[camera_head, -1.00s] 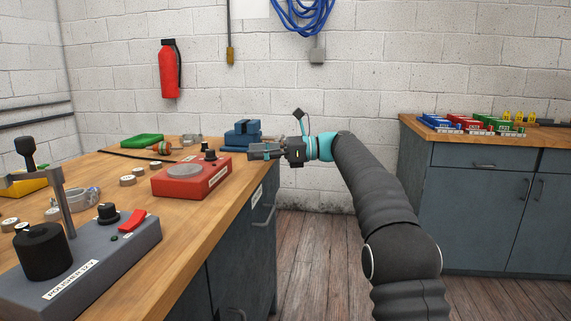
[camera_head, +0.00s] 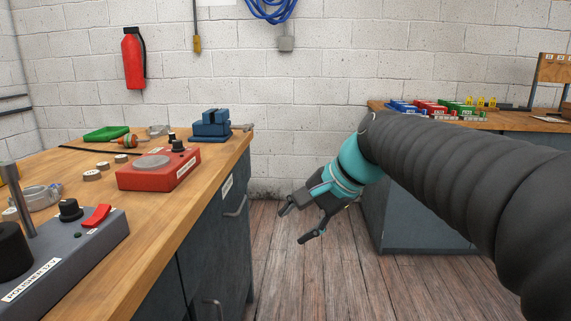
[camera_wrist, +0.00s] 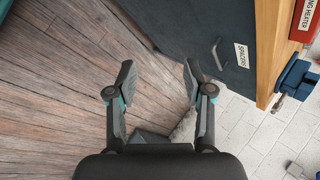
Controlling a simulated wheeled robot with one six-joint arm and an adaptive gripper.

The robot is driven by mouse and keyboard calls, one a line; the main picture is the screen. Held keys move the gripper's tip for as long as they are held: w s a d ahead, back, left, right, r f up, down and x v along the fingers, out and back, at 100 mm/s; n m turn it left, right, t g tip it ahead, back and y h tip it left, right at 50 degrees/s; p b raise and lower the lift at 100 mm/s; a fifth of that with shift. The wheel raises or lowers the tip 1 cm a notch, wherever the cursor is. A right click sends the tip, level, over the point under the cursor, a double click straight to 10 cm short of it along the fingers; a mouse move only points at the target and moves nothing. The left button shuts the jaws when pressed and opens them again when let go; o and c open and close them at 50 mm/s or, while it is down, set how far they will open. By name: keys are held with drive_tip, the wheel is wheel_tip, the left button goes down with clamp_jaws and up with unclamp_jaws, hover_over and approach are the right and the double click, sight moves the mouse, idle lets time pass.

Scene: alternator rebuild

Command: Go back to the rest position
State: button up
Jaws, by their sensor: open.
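My gripper (camera_head: 294,224) is open and empty. In the head view it hangs over the floor in the gap between the left workbench (camera_head: 150,238) and the right cabinet (camera_head: 420,220), with its fingers pointing left and down. In the wrist view both fingers of my gripper (camera_wrist: 158,84) are spread apart with nothing between them. The wood floor (camera_wrist: 60,80) and the dark cabinet front lie beyond them. My arm reaches in from the right of the head view.
The left bench holds a red heater (camera_head: 158,168), a blue vise (camera_head: 211,124), a green tray (camera_head: 106,133) and a grey polisher unit (camera_head: 75,250). Colored bins (camera_head: 430,107) stand on the right cabinet. The wood floor (camera_head: 290,285) between is clear.

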drive_tip(key=s+d+f+n+t+h, duration=0.1)
drive_tip(key=s+d+f+n+h, duration=0.2)
drive_tip(key=s+d+f, duration=0.3)
drive_tip(key=s+d+f+n+h, duration=0.3)
drive_tip(key=s+d+f+n, duration=0.2)
drive_tip(key=s, duration=0.7)
wheel_tip(320, 180, down, 3)
drive_tip(key=shift+s+d+f+t, duration=0.1)
drive_tip(key=shift+s+d+t, duration=0.25)
drive_tip(key=shift+d, duration=0.8)
